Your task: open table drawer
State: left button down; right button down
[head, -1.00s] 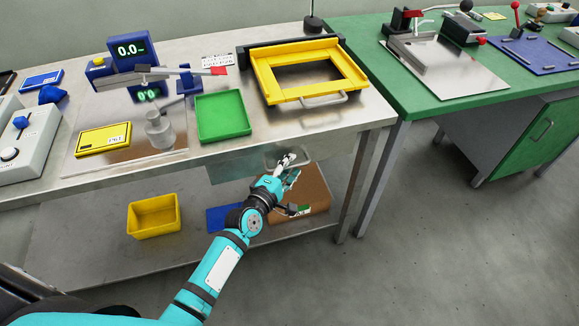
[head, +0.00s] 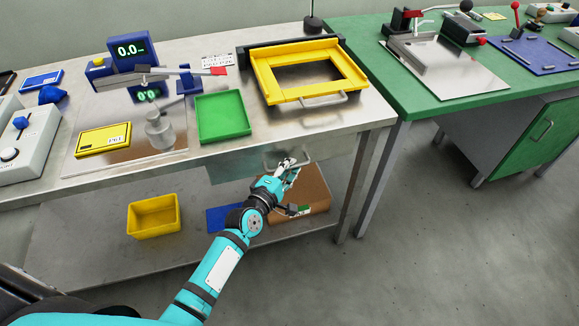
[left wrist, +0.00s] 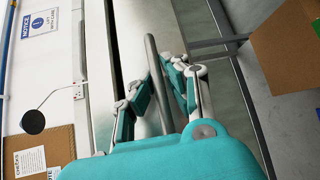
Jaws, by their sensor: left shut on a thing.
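The table drawer (head: 232,168) is a grey metal front under the right part of the steel table. Its handle (head: 268,161) is a thin metal bar, partly hidden by my left gripper (head: 288,166). In the left wrist view the handle (left wrist: 152,52) runs between the two fingers of my left gripper (left wrist: 158,88), which are closed on it. The drawer looks shut or nearly shut; I cannot tell exactly. My right gripper is not in view.
The steel table (head: 205,165) holds a yellow frame (head: 262,75), a green tray (head: 222,117) and a scale. On the lower shelf are a yellow bin (head: 154,232) and a cardboard box (head: 312,205), close below my gripper. The floor (head: 440,250) at right is clear.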

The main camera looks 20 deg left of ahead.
pick_arm(q)
jog(key=shift+s+d+r, duration=0.1)
jog(key=shift+s+d, duration=0.15)
jog(key=shift+s, duration=0.1)
jog(key=s+d+p, duration=0.2)
jog(key=s+d, duration=0.5)
jog(key=s, duration=0.3)
jog(key=s+d+p, duration=0.3)
jog(key=s+d, duration=0.4)
jog(key=s, duration=0.3)
jog(key=shift+s+r+p, duration=0.15)
jog(key=shift+p, duration=0.15)
jog(key=c, duration=1.4)
grip_release()
jog(key=shift+s, duration=0.1)
jog(key=shift+a, duration=0.1)
